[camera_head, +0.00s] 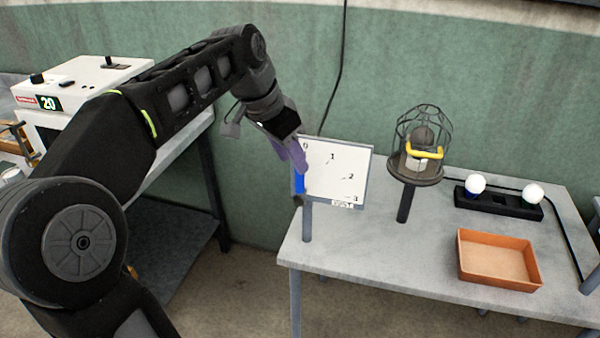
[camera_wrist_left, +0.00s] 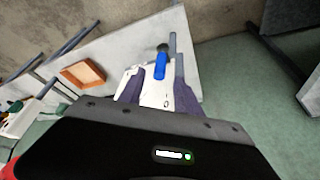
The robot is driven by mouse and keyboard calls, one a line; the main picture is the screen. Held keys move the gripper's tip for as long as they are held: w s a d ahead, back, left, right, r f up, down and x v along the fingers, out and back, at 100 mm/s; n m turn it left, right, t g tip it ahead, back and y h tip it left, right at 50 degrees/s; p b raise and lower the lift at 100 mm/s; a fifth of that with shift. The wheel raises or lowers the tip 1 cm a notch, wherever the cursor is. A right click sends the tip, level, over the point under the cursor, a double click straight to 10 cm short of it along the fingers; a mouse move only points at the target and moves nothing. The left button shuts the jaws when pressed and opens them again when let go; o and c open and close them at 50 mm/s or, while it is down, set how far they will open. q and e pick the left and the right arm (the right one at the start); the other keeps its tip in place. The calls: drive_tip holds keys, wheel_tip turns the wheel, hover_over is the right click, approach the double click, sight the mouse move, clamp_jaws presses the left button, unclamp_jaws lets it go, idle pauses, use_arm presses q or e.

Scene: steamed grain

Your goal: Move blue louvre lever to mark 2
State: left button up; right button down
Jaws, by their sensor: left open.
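The blue louvre lever (camera_head: 299,184) is at the left edge of a white dial plate (camera_head: 335,180) on a post at the table's left end. The plate bears marks 0, 1, 2 and 3; mark 2 (camera_head: 351,176) is right of its middle. The lever stands nearly upright, on the side of mark 0. My left gripper (camera_head: 296,165) is open, its purple fingers over the lever's upper part, which they partly hide. In the left wrist view the lever (camera_wrist_left: 160,66) shows between the two fingertips (camera_wrist_left: 158,74), with gaps on both sides; contact is not visible. My right gripper is not in view.
A caged lamp with a yellow handle (camera_head: 424,152) stands right of the plate. A black holder with white bulbs (camera_head: 498,204) and an orange tray (camera_head: 499,280) are farther right on the grey table (camera_head: 360,245). A white box (camera_head: 75,80) is at left.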

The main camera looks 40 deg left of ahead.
use_arm(q)
hover_over(300, 204)
drive_tip(key=f, duration=0.5)
drive_tip(key=shift+w+a+f, duration=0.3)
drive_tip(key=shift+w, duration=0.1)
drive_tip(key=shift+c, duration=0.3)
clamp_jaws()
idle(0.6)
